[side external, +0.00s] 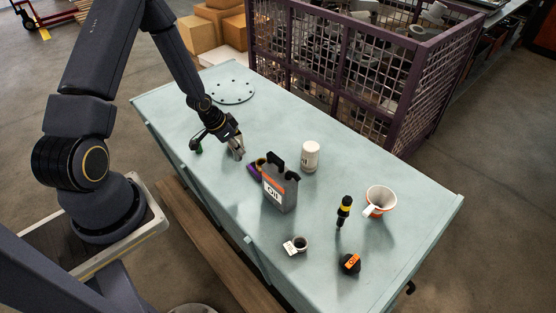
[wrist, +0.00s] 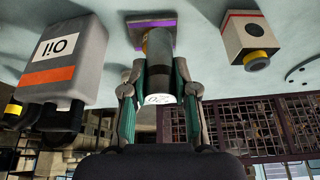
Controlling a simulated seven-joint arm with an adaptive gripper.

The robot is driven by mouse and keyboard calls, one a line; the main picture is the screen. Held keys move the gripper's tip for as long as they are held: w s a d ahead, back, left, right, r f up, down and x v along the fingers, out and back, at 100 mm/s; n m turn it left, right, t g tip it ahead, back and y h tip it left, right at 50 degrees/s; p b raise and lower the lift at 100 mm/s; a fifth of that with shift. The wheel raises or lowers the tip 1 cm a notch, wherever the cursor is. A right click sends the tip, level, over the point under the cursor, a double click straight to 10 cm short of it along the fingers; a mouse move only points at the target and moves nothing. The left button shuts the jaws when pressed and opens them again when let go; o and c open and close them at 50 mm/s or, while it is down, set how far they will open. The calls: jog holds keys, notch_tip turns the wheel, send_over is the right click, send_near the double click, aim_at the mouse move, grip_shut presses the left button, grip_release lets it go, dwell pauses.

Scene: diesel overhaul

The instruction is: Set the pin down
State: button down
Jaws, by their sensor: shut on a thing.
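My gripper (side external: 236,149) is low over the table's left half. In the wrist view my gripper (wrist: 160,95) has its two fingers closed on either side of a dark grey cylindrical pin (wrist: 160,68). The pin's pale round end, with dark marks, faces the camera. In the side view the pin (side external: 238,154) shows as a small grey piece at the fingertips. I cannot tell whether it touches the table. A purple thing with a yellow part (side external: 256,168) lies right of the gripper; its purple edge (wrist: 152,22) shows behind the pin.
A grey oil jug (side external: 280,190) and white canister (side external: 310,156) stand right of my gripper. A screwdriver (side external: 344,210), orange-rimmed cup (side external: 380,200), tagged ring (side external: 296,245) and black-orange piece (side external: 350,264) are farther right. A drilled disc (side external: 232,91) lies behind. Bare tabletop (side external: 178,108) surrounds it.

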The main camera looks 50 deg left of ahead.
jog(key=w+d+m+g+h, duration=0.1)
jog(key=w+d+m, duration=0.2)
jog(key=w+d, duration=0.85)
jog(key=w+d+m+h, duration=0.1)
jog(key=w+d+m, duration=0.2)
jog(key=w+d, duration=0.8)
jog(key=shift+s+d+f, duration=0.45)
jog(key=shift+d+f, duration=0.2)
jog(key=shift+f, duration=0.9)
jog(key=shift+s+d+f, duration=0.5)
jog(key=shift+d+f, duration=0.2)
jog(key=shift+f, duration=0.8)
jog(key=shift+s+d+f, duration=0.45)
jog(key=shift+d+f, duration=0.2)
jog(key=shift+f, duration=0.9)
jog(key=shift+f, duration=0.1)
jog(key=c, duration=0.9)
grip_release()
